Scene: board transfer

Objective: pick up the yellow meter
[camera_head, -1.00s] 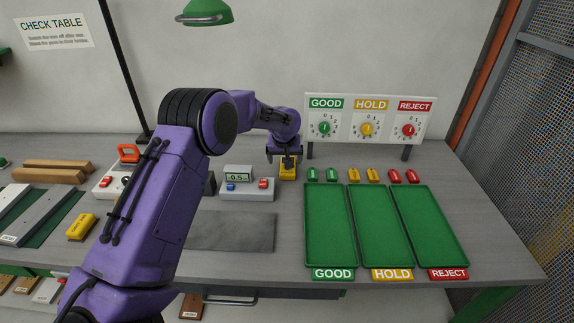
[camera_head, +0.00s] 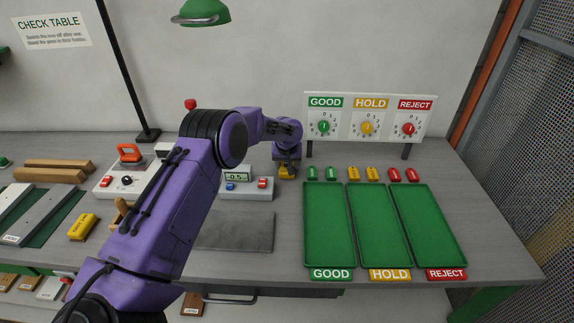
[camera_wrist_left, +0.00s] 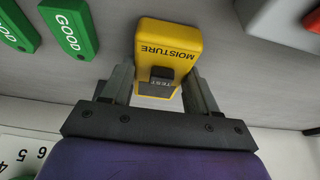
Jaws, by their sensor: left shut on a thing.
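The yellow meter (camera_wrist_left: 168,48), marked MOISTURE and with a dark TEST button, sits between the fingers of my left gripper (camera_wrist_left: 160,88) in the left wrist view. The fingers are shut on its two sides. In the head view my left gripper (camera_head: 287,161) reaches down over the meter (camera_head: 287,174) at the back of the table, right of the grey box with a display. The gripper hides most of the meter there. I cannot tell whether the meter touches the table. My right gripper is not in view.
Behind is the GOOD/HOLD/REJECT dial board (camera_head: 346,128); in front are three empty green trays (camera_head: 329,225). The display box (camera_head: 247,190) is close on the left. Another yellow block (camera_head: 83,227) lies far left.

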